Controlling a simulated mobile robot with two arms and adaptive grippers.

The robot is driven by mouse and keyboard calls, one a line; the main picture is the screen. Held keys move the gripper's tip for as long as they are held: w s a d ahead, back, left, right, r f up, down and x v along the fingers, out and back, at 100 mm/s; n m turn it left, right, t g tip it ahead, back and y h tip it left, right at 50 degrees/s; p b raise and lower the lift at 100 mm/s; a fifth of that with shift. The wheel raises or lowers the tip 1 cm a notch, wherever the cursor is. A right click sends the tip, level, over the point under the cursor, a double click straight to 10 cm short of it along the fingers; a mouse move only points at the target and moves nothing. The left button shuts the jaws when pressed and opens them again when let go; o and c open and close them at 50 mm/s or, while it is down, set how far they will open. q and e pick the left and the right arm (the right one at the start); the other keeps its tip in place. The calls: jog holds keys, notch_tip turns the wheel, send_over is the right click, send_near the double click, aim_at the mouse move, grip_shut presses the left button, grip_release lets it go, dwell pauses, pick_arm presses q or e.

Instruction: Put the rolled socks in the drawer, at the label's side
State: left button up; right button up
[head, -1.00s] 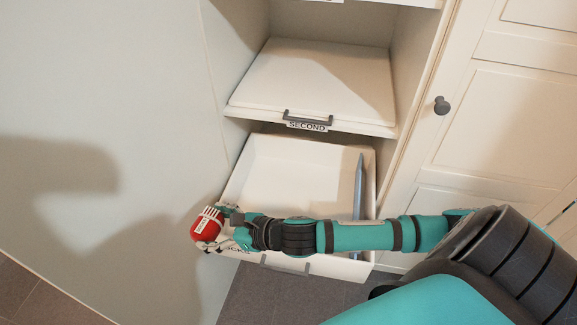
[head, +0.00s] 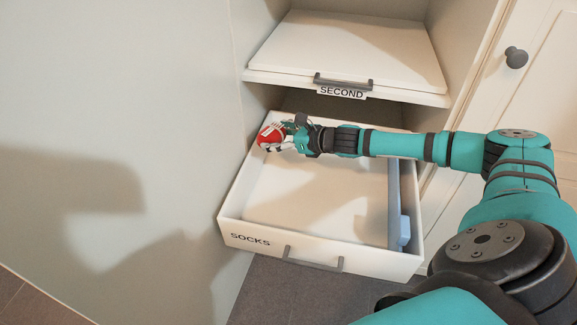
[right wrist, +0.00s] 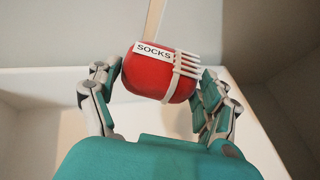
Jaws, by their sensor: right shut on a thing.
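The rolled socks (head: 270,136) are a red bundle with white stripes. A white tag reading SOCKS shows on them in the right wrist view (right wrist: 150,75). My right gripper (head: 278,137) is shut on the socks, with a finger on each side. It holds them over the far left part of the open drawer (head: 305,215); the height above the drawer floor is hard to tell. The drawer's front carries the label SOCKS (head: 250,240) at its left end and a grey handle (head: 313,261) in the middle. My left gripper is not in view.
A blue-grey divider (head: 396,205) stands along the drawer's right side, leaving a wide empty left part. A closed shelf or drawer labelled SECOND (head: 341,92) is above. A plain wall panel (head: 150,120) is close on the left. A cabinet door knob (head: 516,57) is at right.

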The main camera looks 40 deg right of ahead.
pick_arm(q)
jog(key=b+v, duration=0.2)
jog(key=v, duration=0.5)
pick_arm(e)
send_over(280, 183)
notch_tip(280, 183, down, 5)
notch_tip(280, 183, down, 5)
jog(key=shift+f+b, duration=0.15)
jog(key=shift+b, duration=0.65)
jog(key=shift+w+f, duration=0.1)
jog(key=shift+f, duration=0.4)
notch_tip(280, 183, down, 4)
jog(key=shift+r+b, duration=0.2)
jog(key=shift+b, duration=0.45)
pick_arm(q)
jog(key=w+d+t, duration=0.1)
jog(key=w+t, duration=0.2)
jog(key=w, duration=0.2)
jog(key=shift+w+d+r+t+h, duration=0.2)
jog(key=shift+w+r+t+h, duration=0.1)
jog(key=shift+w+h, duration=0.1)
pick_arm(e)
jog(key=shift+f, duration=0.1)
jog(key=o, duration=1.1)
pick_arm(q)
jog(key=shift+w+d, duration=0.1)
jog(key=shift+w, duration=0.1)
